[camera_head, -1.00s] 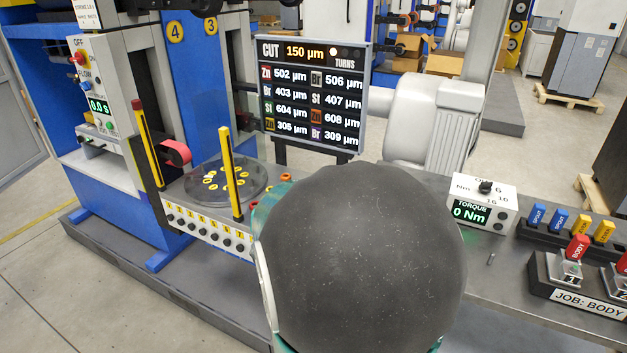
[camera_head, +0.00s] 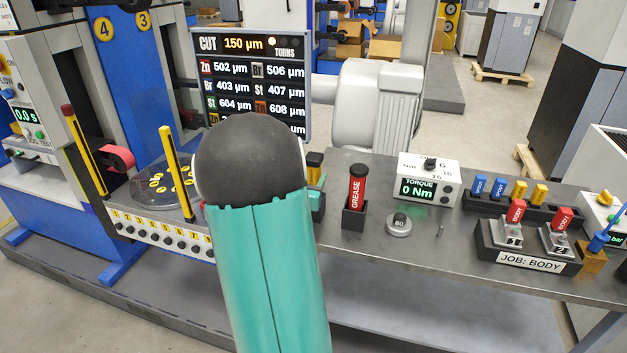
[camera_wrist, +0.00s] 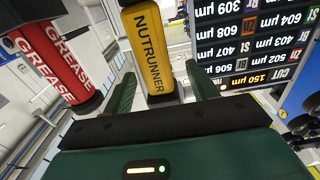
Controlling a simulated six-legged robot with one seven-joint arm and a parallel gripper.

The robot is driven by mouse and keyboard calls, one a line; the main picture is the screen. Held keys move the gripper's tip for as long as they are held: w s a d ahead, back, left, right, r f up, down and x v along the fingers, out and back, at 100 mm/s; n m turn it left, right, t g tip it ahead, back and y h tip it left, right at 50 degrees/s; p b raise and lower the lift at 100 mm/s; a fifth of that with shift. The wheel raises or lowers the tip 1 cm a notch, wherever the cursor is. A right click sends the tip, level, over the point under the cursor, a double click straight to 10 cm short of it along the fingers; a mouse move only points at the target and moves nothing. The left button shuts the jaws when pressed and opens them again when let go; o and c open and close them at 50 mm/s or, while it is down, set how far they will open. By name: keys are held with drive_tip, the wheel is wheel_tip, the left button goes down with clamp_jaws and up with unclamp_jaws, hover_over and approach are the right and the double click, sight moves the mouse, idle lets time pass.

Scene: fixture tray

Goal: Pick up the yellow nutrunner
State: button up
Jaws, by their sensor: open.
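The yellow nutrunner (camera_wrist: 150,48) shows in the wrist view, with NUTRUNNER in dark letters along its yellow body and dark ends. My gripper (camera_wrist: 160,76) is open, with one green finger on each side of the nutrunner in that view. I see no finger closed on it, and how deep it lies between the fingers is hard to tell. In the head view my arm covers most of that spot. A small yellow and black piece, probably the nutrunner (camera_head: 314,163), shows just right of my arm's dark joint.
A red GREASE tube (camera_head: 357,187) stands in a black holder close by; it also shows in the wrist view (camera_wrist: 52,62). A round grey weight (camera_head: 399,224), a torque box (camera_head: 430,183) and a JOB: BODY rack (camera_head: 527,258) stand to the right. A display board (camera_head: 252,75) stands behind.

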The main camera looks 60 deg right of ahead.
drive_tip(key=d, duration=0.5)
drive_tip(key=shift+w+d, duration=0.1)
drive_tip(key=shift+w, duration=0.05)
drive_tip(key=shift+r, duration=0.1)
drive_tip(key=shift+c, duration=0.5)
drive_tip(key=c, duration=1.1)
